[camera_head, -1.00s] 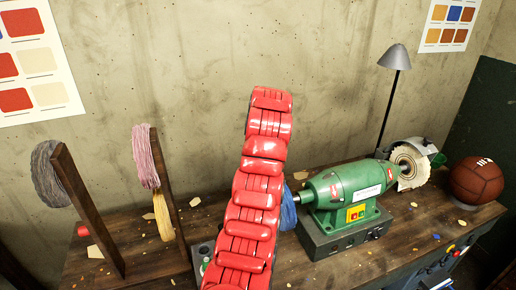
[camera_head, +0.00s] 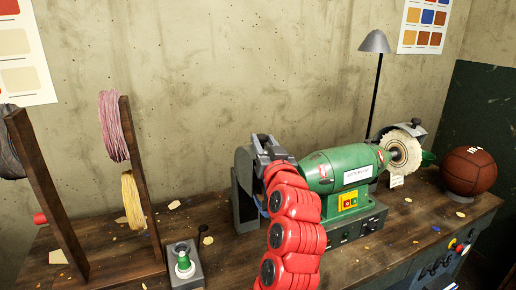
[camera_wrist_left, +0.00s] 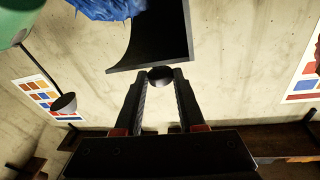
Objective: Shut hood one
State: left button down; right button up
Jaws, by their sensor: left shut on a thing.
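The green buffing machine (camera_head: 345,168) stands on the bench. A dark grey hood (camera_head: 244,172) is at its left end, by the blue buffing wheel, which shows in the left wrist view (camera_wrist_left: 105,8). My left gripper (camera_head: 262,143) is at the top of this hood, with my red arm rising from below. In the left wrist view, its fingers (camera_wrist_left: 160,84) are shut on a dark round knob (camera_wrist_left: 160,73) at the edge of the hood (camera_wrist_left: 168,38). Most of the wheel is hidden behind my arm in the head view. My right gripper is not in view.
A second grey hood (camera_head: 410,130) is by the pale wheel (camera_head: 403,152) at the right end. A brown ball (camera_head: 469,171) and a lamp (camera_head: 374,42) stand nearby. Thread racks (camera_head: 140,180) are at left; a small grey button box (camera_head: 182,265) is in front.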

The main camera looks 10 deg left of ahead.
pick_arm(q)
jog(key=shift+s+d+f+t+y+b, duration=0.3)
jog(key=shift+s+f+t+b, duration=0.3)
jog(key=shift+b, duration=0.45)
jog(key=shift+s+d+f+t+y+b, duration=0.2)
jog(key=shift+s+d+f+t+b, duration=0.15)
jog(key=shift+f+b, duration=0.55)
jog(key=shift+r, duration=0.1)
jog(key=c, duration=0.5)
grip_release()
jog(key=shift+s, duration=0.1)
jog(key=b+v, duration=0.2)
jog(key=v, duration=1.5)
jog(key=shift+s+d, duration=0.1)
jog(key=shift+s, duration=0.05)
